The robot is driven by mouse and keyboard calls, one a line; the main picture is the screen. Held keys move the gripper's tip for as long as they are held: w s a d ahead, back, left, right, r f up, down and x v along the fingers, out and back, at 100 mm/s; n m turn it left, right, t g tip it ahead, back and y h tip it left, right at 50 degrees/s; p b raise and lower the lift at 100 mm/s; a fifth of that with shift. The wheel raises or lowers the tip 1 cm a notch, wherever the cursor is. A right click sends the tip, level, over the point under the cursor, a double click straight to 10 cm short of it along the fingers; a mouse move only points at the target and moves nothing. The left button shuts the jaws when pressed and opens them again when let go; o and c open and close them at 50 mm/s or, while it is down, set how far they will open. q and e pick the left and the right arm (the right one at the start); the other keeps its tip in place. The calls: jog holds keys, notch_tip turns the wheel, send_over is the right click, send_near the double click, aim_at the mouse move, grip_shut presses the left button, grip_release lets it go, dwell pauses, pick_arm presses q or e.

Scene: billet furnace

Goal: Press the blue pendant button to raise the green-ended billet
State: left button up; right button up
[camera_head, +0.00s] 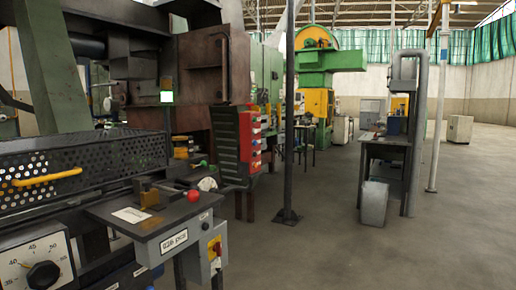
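A red control box (249,139) with a column of small coloured buttons hangs at the centre left, beside a dark ribbed panel. The buttons are too small to tell surely which one is blue. Neither of my grippers is in view.
A grey bench (150,220) with a red ball knob (193,196) stands at the front left, beside a perforated guard (85,165). A dark post (288,120) stands right of the control box. A workbench (385,145) stands further right.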

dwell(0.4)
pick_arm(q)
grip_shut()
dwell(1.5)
